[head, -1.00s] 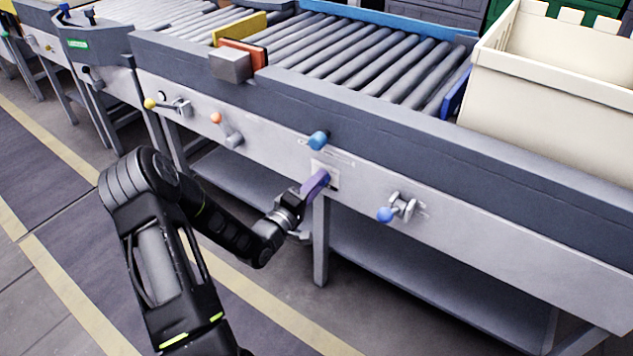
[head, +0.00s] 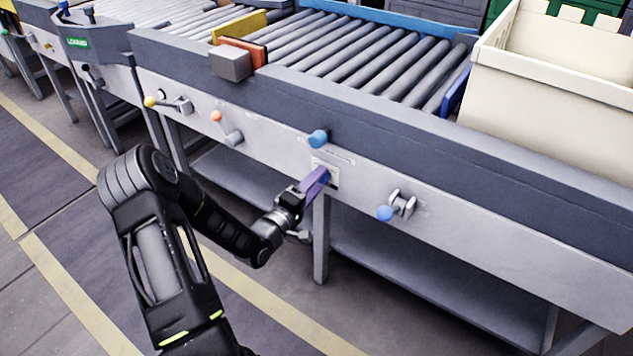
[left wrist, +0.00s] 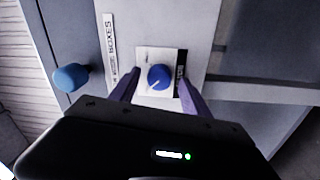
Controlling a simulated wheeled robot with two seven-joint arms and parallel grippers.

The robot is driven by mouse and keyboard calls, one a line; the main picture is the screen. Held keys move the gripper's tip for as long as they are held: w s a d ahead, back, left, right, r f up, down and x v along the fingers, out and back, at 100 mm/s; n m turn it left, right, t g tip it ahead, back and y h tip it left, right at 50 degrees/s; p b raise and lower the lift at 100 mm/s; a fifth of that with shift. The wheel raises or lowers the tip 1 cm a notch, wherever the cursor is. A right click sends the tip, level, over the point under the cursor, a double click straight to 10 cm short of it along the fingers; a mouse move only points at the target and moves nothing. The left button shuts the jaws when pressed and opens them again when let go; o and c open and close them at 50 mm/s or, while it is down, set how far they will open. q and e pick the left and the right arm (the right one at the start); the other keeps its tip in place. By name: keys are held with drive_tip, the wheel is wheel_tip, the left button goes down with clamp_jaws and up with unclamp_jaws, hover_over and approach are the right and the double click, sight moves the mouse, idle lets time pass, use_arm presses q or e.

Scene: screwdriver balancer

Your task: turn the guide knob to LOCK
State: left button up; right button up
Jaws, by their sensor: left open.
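The guide knob (left wrist: 160,77) is a round blue knob with a white pointer line, on a pale plate (left wrist: 144,59) in the left wrist view. The pointer slants toward the lower left of that picture. My left gripper (left wrist: 158,88) is open, with one purple finger on each side of the knob; I cannot tell whether they touch it. In the head view my left gripper (head: 320,178) is at the conveyor's front panel, and its fingers hide the knob. The plate's label is too small to read. My right gripper is not in view.
A blue ball-ended handle (head: 318,139) sits just above the gripper; it also shows in the left wrist view (left wrist: 71,77). Another blue-ended lever (head: 386,213) is to the right. Orange (head: 216,116) and yellow (head: 150,102) levers are to the left. A cream bin (head: 555,100) stands on the conveyor.

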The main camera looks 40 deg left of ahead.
use_arm(q)
drive_tip(key=s, duration=0.7)
drive_tip(key=shift+s+f+p, duration=0.2)
drive_tip(key=shift+s+p, duration=0.05)
drive_tip(key=shift+p, duration=0.2)
